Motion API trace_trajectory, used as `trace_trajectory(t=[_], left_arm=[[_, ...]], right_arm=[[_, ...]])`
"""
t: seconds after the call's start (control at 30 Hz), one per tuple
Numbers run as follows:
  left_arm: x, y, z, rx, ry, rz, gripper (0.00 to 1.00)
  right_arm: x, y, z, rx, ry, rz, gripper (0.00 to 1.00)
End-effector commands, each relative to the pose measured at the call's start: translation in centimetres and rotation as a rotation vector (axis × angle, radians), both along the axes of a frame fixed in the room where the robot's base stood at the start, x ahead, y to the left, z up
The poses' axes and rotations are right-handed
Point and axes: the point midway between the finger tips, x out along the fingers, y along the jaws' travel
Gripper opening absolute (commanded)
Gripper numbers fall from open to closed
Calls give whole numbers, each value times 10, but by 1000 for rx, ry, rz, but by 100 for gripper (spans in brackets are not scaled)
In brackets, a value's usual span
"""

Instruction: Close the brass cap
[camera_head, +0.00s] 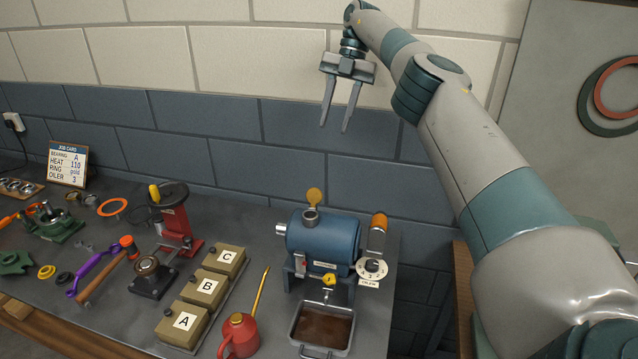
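The brass cap (314,196) is a small round gold-coloured lid. It stands upright behind the short filler neck (310,215) on top of the blue casing (322,240), so the neck's mouth is uncovered. My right gripper (336,129) is raised in front of the wall, above the casing and a little to the right of the cap. Its two fingers point down, apart, with nothing between them. It is clear of the cap. My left gripper is not in view.
An orange-topped cylinder (377,233) and a white dial (371,268) sit right of the casing. A tray of dark liquid (322,328) and a red oil can (240,336) with a long spout stand in front. Lettered boxes, a red press (174,220) and tools fill the left.

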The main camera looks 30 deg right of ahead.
Motion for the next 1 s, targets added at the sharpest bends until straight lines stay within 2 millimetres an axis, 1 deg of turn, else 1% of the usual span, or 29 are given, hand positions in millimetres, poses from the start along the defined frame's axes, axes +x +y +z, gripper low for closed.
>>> trace_trajectory(t=[0.03,0.1,0.23,0.3,0.53,0.57,0.73,1.0], left_arm=[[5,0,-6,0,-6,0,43],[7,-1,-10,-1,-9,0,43],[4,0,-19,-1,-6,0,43],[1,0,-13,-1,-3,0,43],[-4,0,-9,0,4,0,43],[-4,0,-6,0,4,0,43],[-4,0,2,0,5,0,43],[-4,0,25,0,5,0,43]], right_arm=[[-1,1,-6,1,-1,3,34],[-1,3,-12,0,0,2,34],[-3,7,-20,-2,-3,1,34],[-4,8,-23,-4,-1,1,34],[-7,18,-43,-3,-1,0,34],[-8,19,-46,-3,-1,1,34],[-11,29,-68,-2,0,0,34],[-17,48,-110,-3,2,1,34]])
